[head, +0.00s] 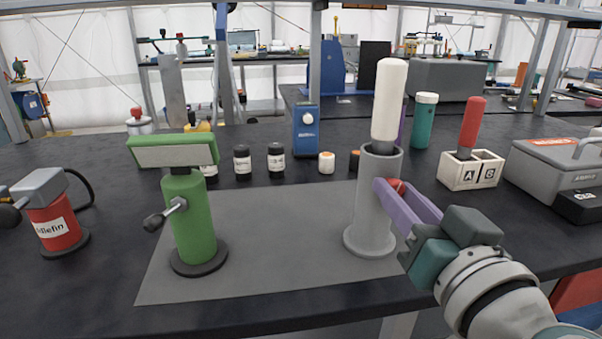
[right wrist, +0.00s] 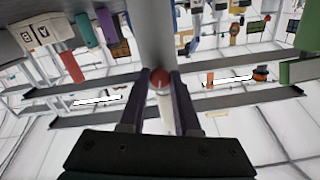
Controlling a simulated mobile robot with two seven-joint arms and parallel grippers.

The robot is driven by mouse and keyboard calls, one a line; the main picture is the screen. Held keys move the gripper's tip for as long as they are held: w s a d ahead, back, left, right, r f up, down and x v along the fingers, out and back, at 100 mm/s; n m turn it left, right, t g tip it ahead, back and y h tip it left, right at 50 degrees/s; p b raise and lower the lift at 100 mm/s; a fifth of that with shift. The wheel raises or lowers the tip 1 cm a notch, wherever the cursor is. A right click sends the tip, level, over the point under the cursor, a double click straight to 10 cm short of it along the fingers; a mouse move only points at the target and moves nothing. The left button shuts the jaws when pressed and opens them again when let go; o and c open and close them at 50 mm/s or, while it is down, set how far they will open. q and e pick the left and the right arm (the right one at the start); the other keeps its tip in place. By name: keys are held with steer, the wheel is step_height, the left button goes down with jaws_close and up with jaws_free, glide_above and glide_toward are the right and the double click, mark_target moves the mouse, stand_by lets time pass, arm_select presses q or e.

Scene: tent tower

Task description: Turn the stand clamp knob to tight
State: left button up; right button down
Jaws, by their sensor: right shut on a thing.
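The grey stand (head: 368,215) is upright at the right side of the grey mat, with a white-topped piece (head: 390,100) rising from its top. Its small red clamp knob (head: 398,186) is on the side toward my right arm, partly hidden by the fingers. My right gripper (head: 395,192) has purple fingers shut on this knob. In the right wrist view the red knob (right wrist: 160,77) shows between the two fingers, against the grey post (right wrist: 152,35). I cannot tell how tight the knob is. My left gripper is not in view.
A green stand (head: 187,225) with a lever is on the left of the mat (head: 275,270). A red stand (head: 55,225) is farther left. Small dark bottles (head: 276,160), a white A/B holder (head: 456,176) and a grey case (head: 550,170) are behind and right. The mat's middle is clear.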

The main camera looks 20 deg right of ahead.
steer(key=shift+m+b, duration=1.2)
steer(key=shift+m, duration=15.3)
steer(key=c, duration=0.6)
jaws_free()
